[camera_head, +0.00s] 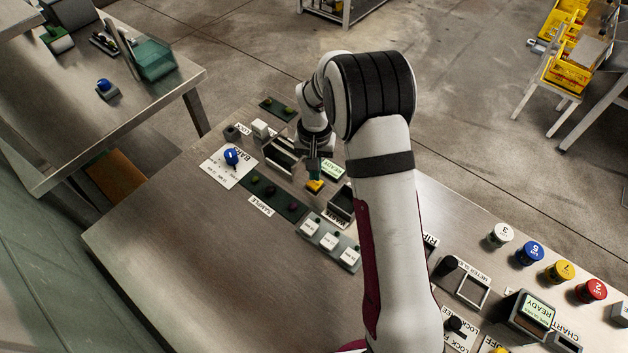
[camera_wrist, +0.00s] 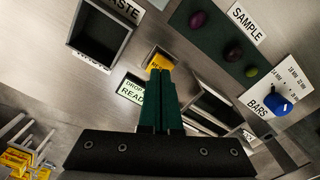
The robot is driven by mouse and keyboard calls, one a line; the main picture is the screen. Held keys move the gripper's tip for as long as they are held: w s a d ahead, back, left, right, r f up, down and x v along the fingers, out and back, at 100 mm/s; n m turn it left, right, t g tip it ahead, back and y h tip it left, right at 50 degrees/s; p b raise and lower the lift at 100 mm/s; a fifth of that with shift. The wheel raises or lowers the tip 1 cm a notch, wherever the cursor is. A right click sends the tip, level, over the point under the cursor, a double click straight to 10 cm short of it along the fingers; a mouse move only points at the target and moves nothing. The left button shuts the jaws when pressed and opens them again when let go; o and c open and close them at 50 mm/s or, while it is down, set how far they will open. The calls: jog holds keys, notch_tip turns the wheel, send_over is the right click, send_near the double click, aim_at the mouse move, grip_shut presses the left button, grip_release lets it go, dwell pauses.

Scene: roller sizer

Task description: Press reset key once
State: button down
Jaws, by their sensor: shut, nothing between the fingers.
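A small yellow key (camera_head: 315,186), which I take to be the reset key, sits on the metal bench beside the green-lit READY display (camera_head: 333,168). In the wrist view the yellow key (camera_wrist: 159,61) shows just beyond my fingertips, and its lettering is mostly hidden by them. My gripper (camera_head: 314,175) points down at the key with its green fingers closed together and empty. In the wrist view the shut fingertips (camera_wrist: 160,73) overlap the key's near edge. I cannot tell whether they touch it or hover just above. The display (camera_wrist: 132,89) is left of the fingers there.
The WASTE bin (camera_wrist: 100,32) and the SAMPLE tray (camera_wrist: 218,35) with small round fruits flank the key. A blue BARS knob (camera_head: 232,156) stands left. White keys (camera_head: 330,241) lie in front. Coloured buttons (camera_head: 531,252) are far right. The bench's front left is clear.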

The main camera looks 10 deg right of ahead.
dwell(0.4)
notch_tip(320, 180, up, 4)
jog(key=shift+r, duration=0.5)
dwell(0.4)
